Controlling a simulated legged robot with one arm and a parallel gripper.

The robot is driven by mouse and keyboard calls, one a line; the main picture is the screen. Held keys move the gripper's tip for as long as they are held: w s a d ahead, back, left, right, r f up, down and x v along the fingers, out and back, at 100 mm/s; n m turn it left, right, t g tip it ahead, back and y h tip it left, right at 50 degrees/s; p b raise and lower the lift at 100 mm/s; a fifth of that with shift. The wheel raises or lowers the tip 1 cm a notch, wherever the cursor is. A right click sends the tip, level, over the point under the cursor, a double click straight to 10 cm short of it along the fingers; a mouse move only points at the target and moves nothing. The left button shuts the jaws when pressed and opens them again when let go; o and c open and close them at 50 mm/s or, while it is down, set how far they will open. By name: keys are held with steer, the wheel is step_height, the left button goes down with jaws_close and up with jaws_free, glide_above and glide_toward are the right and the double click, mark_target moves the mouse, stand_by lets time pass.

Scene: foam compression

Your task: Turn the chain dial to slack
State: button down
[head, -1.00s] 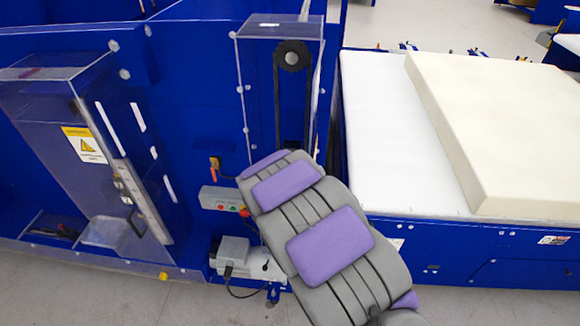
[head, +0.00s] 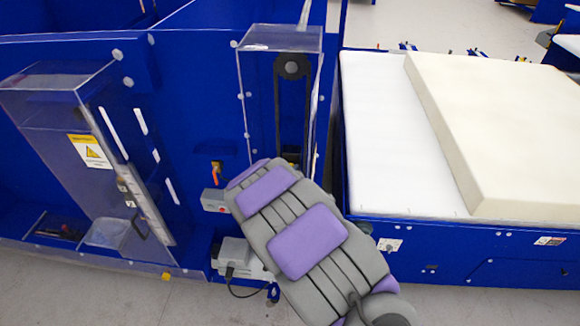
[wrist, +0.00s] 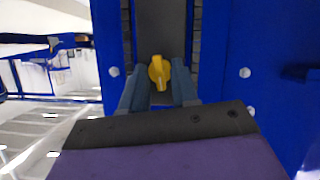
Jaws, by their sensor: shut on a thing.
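The chain dial is a yellow knob (wrist: 159,72) in the wrist view, set on a dark grey strip between two runs of black chain. My gripper (wrist: 158,88) has its two blue-grey fingers on either side of the knob, shut on it. In the head view, my grey and purple arm hides the gripper. The chain (head: 277,115) hangs from a black sprocket (head: 292,66) inside a clear cover.
A grey control box (head: 214,200) and an orange-handled switch (head: 216,172) sit left of my arm. A clear guard (head: 75,125) with a warning label stands further left. A cream foam block (head: 500,125) lies on the white bed (head: 375,130) at right.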

steer(key=shift+a+f+n+t+h+p, duration=0.1)
steer(key=shift+a+n+t+h+p, duration=0.15)
steer(key=shift+n+h, duration=0.7)
steer(key=shift+f+n+t+h+p, duration=0.15)
steer(key=shift+n+h+p, duration=0.25)
steer(key=shift+n, duration=1.05)
steer(key=shift+a+r+n+t+h+p, duration=0.1)
steer(key=shift+a+n+t+h+p, duration=0.1)
steer(key=shift+n+h, duration=0.8)
steer(key=shift+f+n+y, duration=0.1)
steer(key=shift+n+y, duration=0.15)
steer(key=shift+n, duration=0.05)
steer(key=c, duration=1.3)
jaws_free()
steer(key=shift+o, duration=0.5)
steer(key=shift+a, duration=0.15)
steer(key=shift+d, duration=0.2)
